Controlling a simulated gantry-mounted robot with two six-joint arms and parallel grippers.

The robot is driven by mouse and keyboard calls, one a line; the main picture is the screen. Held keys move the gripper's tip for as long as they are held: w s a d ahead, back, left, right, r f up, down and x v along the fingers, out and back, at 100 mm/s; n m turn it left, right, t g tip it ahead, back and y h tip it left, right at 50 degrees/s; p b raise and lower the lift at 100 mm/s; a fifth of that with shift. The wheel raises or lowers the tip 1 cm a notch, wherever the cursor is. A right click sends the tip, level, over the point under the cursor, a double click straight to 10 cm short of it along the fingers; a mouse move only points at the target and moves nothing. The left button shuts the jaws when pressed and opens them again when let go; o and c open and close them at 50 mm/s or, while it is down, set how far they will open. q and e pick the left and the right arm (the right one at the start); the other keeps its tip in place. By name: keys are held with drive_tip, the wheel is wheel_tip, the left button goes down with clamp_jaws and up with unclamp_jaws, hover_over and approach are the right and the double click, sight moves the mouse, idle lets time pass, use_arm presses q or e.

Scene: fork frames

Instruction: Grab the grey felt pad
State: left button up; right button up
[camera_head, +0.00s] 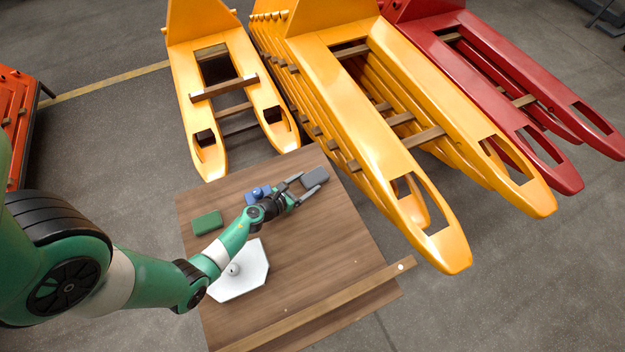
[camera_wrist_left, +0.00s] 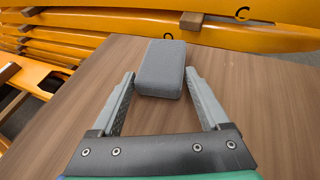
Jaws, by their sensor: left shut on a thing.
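The grey felt pad (camera_head: 316,175) is a rounded block near the far right edge of the brown wooden table (camera_head: 345,235). In the left wrist view the pad (camera_wrist_left: 162,62) lies straight ahead, with its near end between the fingertips. My left gripper (camera_head: 308,181) is shut on the pad, one finger along each side; its fingers also show in the left wrist view (camera_wrist_left: 160,76). The pad looks to be at or close to the table top; I cannot tell if it is lifted. My right gripper is not in view.
A green block (camera_head: 207,223) is on the table's left side. A blue object (camera_head: 257,193) is close beside my left gripper. A white angular plate (camera_head: 252,262) lies under my forearm. A wooden strip (camera_head: 335,300) runs along the near edge. Yellow forks (camera_head: 400,150) stand beyond the table.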

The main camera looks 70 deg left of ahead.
use_arm(q)
drive_tip(key=shift+s, duration=0.1)
drive_tip(key=shift+r+p, duration=0.75)
wheel_tip(320, 180, up, 3)
drive_tip(key=p, duration=0.3)
drive_tip(key=shift+s+d, duration=0.1)
drive_tip(key=r+p+v, duration=0.1)
drive_tip(key=p+v, duration=0.1)
drive_tip(key=v, duration=0.3)
drive_tip(key=w+p+v, duration=0.1)
drive_tip(key=p+v, duration=0.1)
drive_tip(key=v, duration=0.3)
drive_tip(key=r+p+v, duration=0.1)
drive_tip(key=p+v, duration=0.1)
drive_tip(key=v, duration=0.3)
drive_tip(key=shift+s+d+r, duration=0.1)
drive_tip(key=shift+d+r, duration=0.35)
drive_tip(key=shift+r, duration=0.05)
